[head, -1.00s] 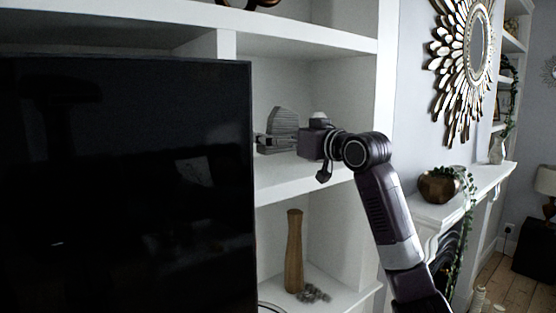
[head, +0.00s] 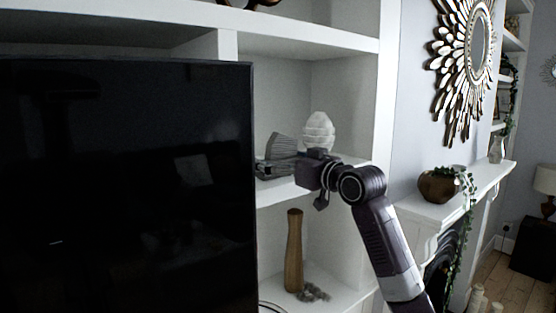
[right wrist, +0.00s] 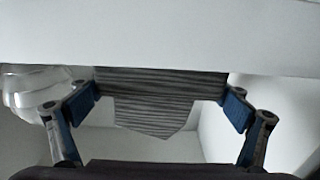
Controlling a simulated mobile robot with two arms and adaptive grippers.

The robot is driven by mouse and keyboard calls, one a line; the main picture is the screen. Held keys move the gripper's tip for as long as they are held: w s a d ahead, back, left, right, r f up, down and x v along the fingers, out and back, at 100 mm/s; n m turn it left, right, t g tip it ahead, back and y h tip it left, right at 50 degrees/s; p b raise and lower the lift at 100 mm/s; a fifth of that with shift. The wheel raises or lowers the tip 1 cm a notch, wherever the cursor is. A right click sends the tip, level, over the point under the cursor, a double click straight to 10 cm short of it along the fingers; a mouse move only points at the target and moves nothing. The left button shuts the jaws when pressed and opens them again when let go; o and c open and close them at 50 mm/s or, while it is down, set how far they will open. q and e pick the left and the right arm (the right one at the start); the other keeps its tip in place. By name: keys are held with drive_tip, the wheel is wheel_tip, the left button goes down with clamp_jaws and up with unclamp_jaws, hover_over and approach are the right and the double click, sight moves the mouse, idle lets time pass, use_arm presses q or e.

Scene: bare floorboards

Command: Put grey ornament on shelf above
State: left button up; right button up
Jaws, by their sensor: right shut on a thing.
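The grey ornament (head: 283,147) is a ribbed, tapering piece in the middle shelf opening, just right of the black screen. My right gripper (head: 274,168) is shut on it, low by the shelf board. In the right wrist view, the ornament (right wrist: 155,105) sits between the two blue-padded fingers (right wrist: 168,103), and a white board edge hides part of it. The shelf above (head: 310,45) is the white board over this opening. My left gripper is not in view.
A white layered ornament (head: 319,131) stands close behind my right wrist. The black screen (head: 125,190) borders the opening on the left. A wooden vase (head: 294,252) stands on the shelf below. A bronze pot (head: 438,186) is on the mantel at right.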

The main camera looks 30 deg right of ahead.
drive_tip(key=o, duration=0.9)
drive_tip(key=shift+f, duration=0.1)
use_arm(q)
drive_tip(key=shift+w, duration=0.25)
use_arm(e)
drive_tip(key=shift+s, duration=0.15)
use_arm(q)
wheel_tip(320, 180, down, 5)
drive_tip(key=b, duration=0.5)
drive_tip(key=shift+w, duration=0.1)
use_arm(e)
drive_tip(key=s, duration=0.7)
drive_tip(key=s+d, duration=0.1)
drive_tip(key=s, duration=0.3)
drive_tip(key=shift+s, duration=0.35)
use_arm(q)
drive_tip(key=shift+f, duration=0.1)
